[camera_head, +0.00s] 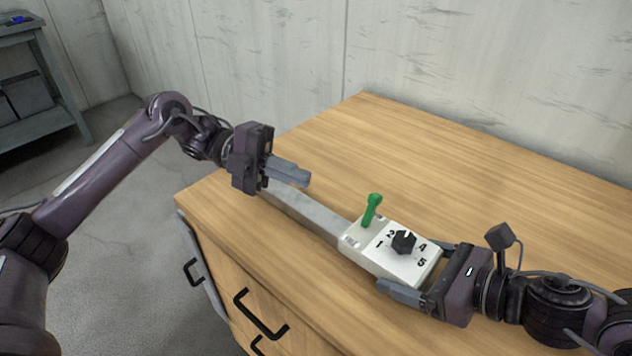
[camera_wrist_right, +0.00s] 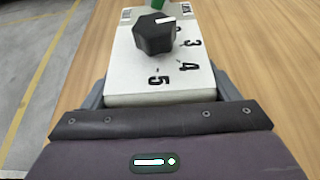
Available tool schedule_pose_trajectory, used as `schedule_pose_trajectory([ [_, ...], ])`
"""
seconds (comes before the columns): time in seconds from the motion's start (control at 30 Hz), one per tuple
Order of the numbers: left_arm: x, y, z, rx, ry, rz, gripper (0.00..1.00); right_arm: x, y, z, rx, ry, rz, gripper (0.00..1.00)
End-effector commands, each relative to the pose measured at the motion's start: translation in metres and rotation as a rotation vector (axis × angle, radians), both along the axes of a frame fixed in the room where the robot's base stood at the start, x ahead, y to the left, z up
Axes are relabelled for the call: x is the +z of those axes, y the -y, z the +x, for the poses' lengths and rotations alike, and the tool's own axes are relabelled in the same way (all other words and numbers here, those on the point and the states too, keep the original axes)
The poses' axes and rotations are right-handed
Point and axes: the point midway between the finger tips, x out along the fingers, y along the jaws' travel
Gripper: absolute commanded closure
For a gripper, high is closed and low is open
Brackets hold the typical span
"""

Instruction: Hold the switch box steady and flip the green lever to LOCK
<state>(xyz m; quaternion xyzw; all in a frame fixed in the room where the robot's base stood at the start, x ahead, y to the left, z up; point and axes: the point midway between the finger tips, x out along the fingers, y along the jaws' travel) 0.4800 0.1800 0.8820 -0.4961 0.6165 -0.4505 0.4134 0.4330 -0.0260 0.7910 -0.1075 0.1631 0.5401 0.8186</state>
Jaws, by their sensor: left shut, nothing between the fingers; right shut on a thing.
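The white switch box (camera_head: 389,262) lies on the wooden table near its front edge. Its green lever (camera_head: 372,210) stands up at the box's far-left end, and its base also shows at the top of the right wrist view (camera_wrist_right: 157,4). A black knob (camera_head: 403,241) with numbers around it sits on the box's top; it is large in the right wrist view (camera_wrist_right: 154,33). My right gripper (camera_head: 412,268) is shut on the box's right end, one finger on each side. My left gripper (camera_head: 304,178) is shut and empty, above the table to the left of the lever, apart from it.
A grey metal strip (camera_head: 305,213) lies along the table from under my left gripper to the box. The wooden table (camera_head: 480,190) is clear behind the box. Drawers with black handles (camera_head: 260,315) are below the front edge. A grey shelf (camera_head: 40,110) stands far left.

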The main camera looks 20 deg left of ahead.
Motion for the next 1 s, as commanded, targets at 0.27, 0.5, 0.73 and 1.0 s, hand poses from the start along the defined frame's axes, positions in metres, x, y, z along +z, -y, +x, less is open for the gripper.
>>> schedule_pose_trajectory([
  [0.27,0.001,-0.005,0.001,0.001,0.000,-0.001,1.00,0.000,0.000,0.000,0.000,0.000,0.001,0.73],
  [0.5,0.001,-0.005,0.001,0.001,0.000,-0.001,1.00,0.000,0.000,0.000,0.000,0.000,0.001,0.12],
  [0.73,0.001,-0.005,0.001,0.001,-0.001,-0.001,1.00,0.000,0.000,0.000,0.000,0.000,0.000,0.00],
  [1.0,0.001,-0.005,0.001,0.001,-0.001,-0.001,1.00,0.005,0.012,-0.004,-0.003,0.001,0.001,0.00],
])
